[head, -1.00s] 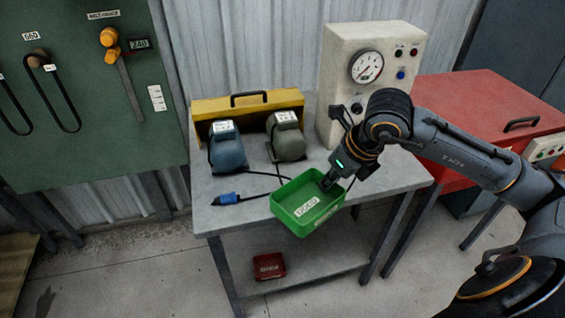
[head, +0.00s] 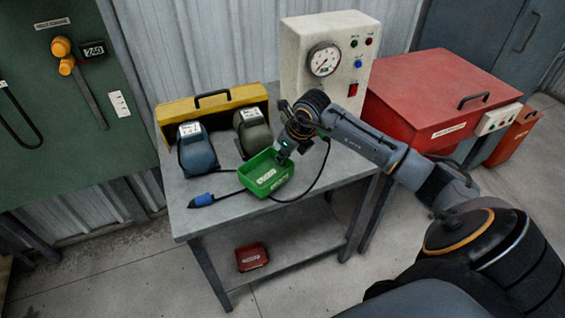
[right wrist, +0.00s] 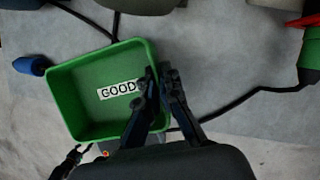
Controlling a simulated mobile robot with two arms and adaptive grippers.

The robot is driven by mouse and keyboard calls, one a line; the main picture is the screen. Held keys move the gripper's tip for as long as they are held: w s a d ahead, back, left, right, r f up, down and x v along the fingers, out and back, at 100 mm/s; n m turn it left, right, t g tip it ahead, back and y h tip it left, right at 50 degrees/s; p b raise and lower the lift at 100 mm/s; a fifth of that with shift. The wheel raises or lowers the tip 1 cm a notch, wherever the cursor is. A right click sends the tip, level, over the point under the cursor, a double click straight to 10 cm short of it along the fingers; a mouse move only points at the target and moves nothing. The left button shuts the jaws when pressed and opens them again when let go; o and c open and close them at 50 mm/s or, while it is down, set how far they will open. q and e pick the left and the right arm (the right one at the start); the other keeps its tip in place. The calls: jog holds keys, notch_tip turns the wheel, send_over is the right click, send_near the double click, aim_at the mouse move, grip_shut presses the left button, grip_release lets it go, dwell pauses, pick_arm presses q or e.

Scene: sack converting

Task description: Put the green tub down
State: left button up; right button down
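The green tub (head: 266,183) is at the front part of the grey workbench, upright, with a white label. In the right wrist view the tub (right wrist: 85,118) looks empty and its label reads GOOD. My right gripper (right wrist: 160,82) has one finger inside and one outside the tub's wall, closed on it. It also shows in the head view (head: 284,153), at the tub's back right. The tub's underside is hidden, so I cannot tell whether it touches the bench.
The workbench (head: 190,222) holds a blue device (head: 197,153), a dark green device (head: 252,135), a yellow case (head: 170,112) and a white gauge box (head: 300,60). A blue connector (head: 203,200) lies left of the tub. A black cable curves around its right. A red tray (head: 251,257) sits below.

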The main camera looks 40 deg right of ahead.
aim_at(283, 165)
jog(key=shift+w+d+f, duration=0.1)
jog(key=shift+w+f, duration=0.15)
jog(key=shift+f, duration=0.05)
jog(key=shift+f+p, duration=0.55)
jog(key=shift+f, duration=0.9)
jog(key=shift+f, duration=0.1)
jog(key=c, duration=1.5)
grip_release()
jog(key=shift+s, duration=0.1)
jog(key=b+v, duration=0.1)
jog(key=v, duration=1.1)
